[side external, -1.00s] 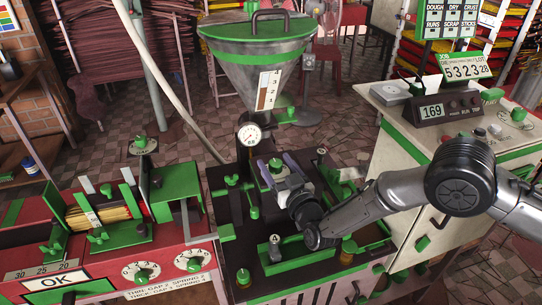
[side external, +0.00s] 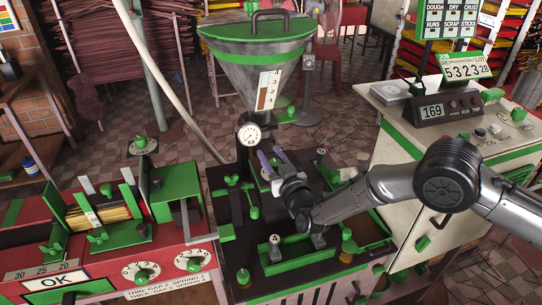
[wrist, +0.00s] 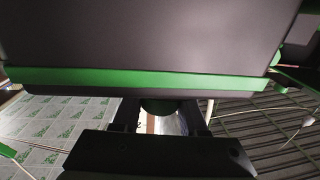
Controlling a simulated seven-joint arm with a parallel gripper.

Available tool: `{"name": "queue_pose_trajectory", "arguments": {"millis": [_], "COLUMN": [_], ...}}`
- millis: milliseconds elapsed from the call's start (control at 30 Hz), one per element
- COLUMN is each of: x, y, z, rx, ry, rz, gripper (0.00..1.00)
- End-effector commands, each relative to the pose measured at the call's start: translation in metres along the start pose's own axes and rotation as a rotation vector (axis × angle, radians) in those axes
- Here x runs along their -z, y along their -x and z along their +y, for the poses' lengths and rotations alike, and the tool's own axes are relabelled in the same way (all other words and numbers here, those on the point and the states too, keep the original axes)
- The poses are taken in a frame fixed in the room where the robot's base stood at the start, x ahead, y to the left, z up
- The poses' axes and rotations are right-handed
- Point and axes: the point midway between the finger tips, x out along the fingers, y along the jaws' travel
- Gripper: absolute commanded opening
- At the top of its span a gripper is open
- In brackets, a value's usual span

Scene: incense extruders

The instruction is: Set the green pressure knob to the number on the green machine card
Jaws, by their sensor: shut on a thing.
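The green pressure knob (wrist: 160,107) shows as a round green piece between the two dark fingers of my gripper (wrist: 160,118) in the wrist view. In the side view my gripper (side external: 270,164) is below the pressure gauge, shut on the knob, which its fingers and wrist mostly hide. The knob's scale and pointer cannot be read. The white dial gauge (side external: 250,135) stands just behind. A green-headed card (side external: 465,68) at the right carries a row of digits, roughly 5 3 2 3 28; I cannot tell which digit belongs to this knob.
A steel hopper (side external: 258,70) with a green lid rises behind the gripper. Green valve handles (side external: 252,190) stand close at its left. A green tray (side external: 290,258) lies in front. The red machine (side external: 120,265) is at left, the cream cabinet (side external: 420,130) at right.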

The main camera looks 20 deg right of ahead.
Motion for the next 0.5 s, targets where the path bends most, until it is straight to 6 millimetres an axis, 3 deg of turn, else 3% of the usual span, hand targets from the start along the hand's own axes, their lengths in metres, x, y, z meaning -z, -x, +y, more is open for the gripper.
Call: {"name": "queue_pose_trajectory", "arguments": {"millis": [267,500], "x": [0.0003,0.0013], "y": [-0.0001,-0.0006], "z": [0.0002,-0.002], "rx": [0.014,0.141], "ry": [0.0,0.001], "rz": [0.001,0.003], "gripper": [0.0,0.0]}}
